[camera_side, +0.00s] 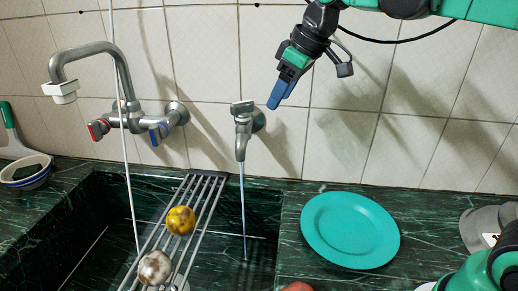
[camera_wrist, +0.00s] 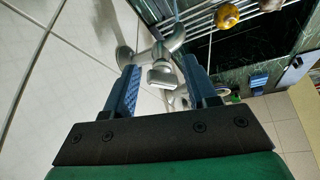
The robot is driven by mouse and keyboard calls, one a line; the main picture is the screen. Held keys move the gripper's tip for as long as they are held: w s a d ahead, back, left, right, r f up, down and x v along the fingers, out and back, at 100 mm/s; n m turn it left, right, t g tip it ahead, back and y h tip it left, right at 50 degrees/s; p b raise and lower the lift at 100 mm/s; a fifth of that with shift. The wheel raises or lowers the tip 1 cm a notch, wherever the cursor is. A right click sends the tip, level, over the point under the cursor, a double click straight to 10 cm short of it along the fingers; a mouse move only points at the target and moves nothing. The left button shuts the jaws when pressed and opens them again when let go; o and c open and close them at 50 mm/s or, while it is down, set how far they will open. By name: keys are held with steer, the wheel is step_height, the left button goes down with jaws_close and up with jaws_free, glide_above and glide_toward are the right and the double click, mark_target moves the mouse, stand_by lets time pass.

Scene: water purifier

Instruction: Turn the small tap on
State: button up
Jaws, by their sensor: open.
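The small tap (camera_side: 243,128) is a metal tap on the tiled wall, with a flat handle on top and a spout pointing down. A thin pale line runs from the spout into the sink; I cannot tell whether it is water. My gripper (camera_side: 279,97) is to the right of the tap and a little above its handle, pointing down and apart from it. In the wrist view my two blue fingers (camera_wrist: 159,66) are spread and empty. The small tap's handle (camera_wrist: 162,77) shows between them, farther from the camera.
A larger mixer tap (camera_side: 125,115) with red and blue knobs is at the left. A metal rack (camera_side: 209,200) across the dark green sink carries a yellow ball-like item (camera_side: 180,220) and a pale one (camera_side: 155,267). A teal plate (camera_side: 350,230) lies on the right counter.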

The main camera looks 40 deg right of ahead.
steer(key=s+d+f+m+t+h, duration=0.1)
steer(key=s+f+m, duration=0.4)
steer(key=s+f, duration=0.5)
steer(key=shift+s+d+f+t+h, duration=0.35)
steer(key=shift+s+d+t+h, duration=0.05)
steer(key=shift+t, duration=0.4)
